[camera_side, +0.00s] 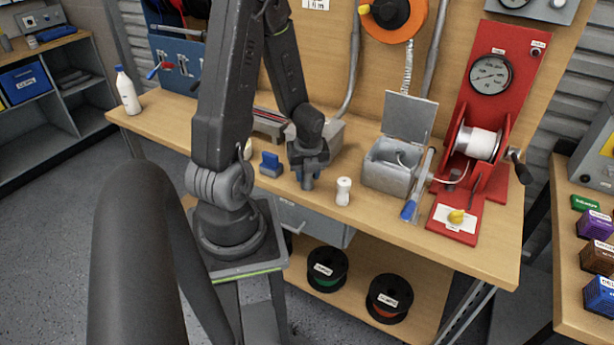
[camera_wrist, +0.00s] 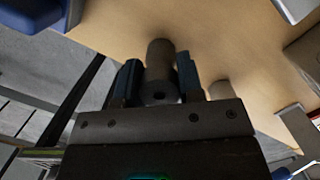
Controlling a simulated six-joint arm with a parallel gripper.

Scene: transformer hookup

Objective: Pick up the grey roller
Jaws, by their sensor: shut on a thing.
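The grey roller (camera_wrist: 160,62) shows in the wrist view as a dull grey-brown cylinder with a dark hole in its end. My gripper (camera_wrist: 159,82) is shut on it, with one blue-dark finger along each side. In the side view my gripper (camera_side: 307,180) points down at the workbench, near its front edge. The roller is mostly hidden by the fingers there. I cannot tell whether the roller touches the bench or hangs just above it.
A white roller (camera_side: 343,191) stands upright on the workbench (camera_side: 478,262), just right of my gripper. A blue block (camera_side: 270,164) is to the left. An open grey metal box (camera_side: 391,170) and a red winder stand (camera_side: 459,218) are further right.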

